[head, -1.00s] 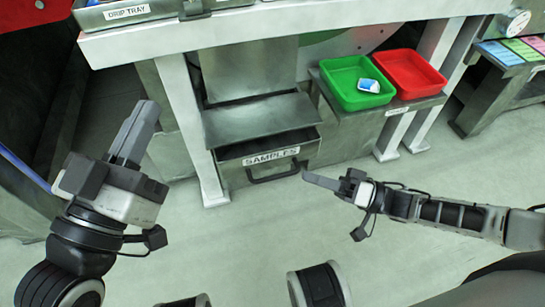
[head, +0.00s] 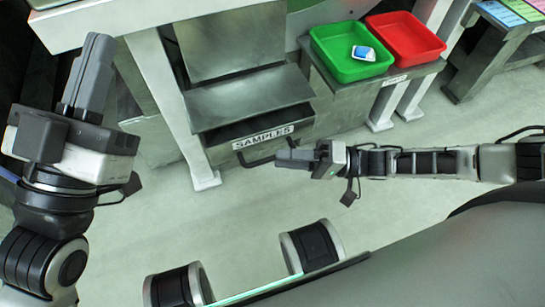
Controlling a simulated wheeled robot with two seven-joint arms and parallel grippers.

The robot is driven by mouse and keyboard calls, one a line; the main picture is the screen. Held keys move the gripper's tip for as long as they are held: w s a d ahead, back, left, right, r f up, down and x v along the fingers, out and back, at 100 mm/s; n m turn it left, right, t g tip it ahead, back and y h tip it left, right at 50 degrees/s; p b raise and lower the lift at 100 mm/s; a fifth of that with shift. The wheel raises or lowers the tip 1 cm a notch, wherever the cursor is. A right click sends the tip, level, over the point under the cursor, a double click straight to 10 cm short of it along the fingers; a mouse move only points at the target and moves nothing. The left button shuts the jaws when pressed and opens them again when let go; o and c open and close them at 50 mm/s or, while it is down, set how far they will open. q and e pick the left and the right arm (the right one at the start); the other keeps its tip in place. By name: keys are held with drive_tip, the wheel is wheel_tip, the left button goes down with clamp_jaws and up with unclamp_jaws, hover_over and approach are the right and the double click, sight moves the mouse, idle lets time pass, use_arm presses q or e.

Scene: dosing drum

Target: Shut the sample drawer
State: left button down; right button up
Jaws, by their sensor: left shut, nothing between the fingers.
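The sample drawer (head: 225,156) is a grey metal drawer under the bench, with a white SAMPLES label (head: 263,137) and a dark bar handle on its front. It stands partly out, and a dark strip of its inside shows below the metal shelf above it. My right gripper (head: 279,158) is at the right part of the handle and overlaps it in the picture. Whether it touches the handle, and whether its fingers are apart, I cannot tell. My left gripper (head: 97,40) is shut and empty, pointing up at the left, away from the drawer.
A metal shelf (head: 250,97) sits just above the drawer. A green tray (head: 335,65) with a small white-and-blue item (head: 364,53) and a red tray (head: 415,45) stand on a side ledge at right. A bench leg (head: 165,105) is left of the drawer. The floor in front is clear.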

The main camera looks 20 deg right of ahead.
sight(272, 156)
use_arm(q)
drive_tip(key=shift+s+r+m+h, duration=0.3)
drive_tip(key=shift+r+m+h, duration=0.35)
drive_tip(key=shift+m+h, duration=0.2)
use_arm(e)
drive_tip(key=shift+x, duration=1.75)
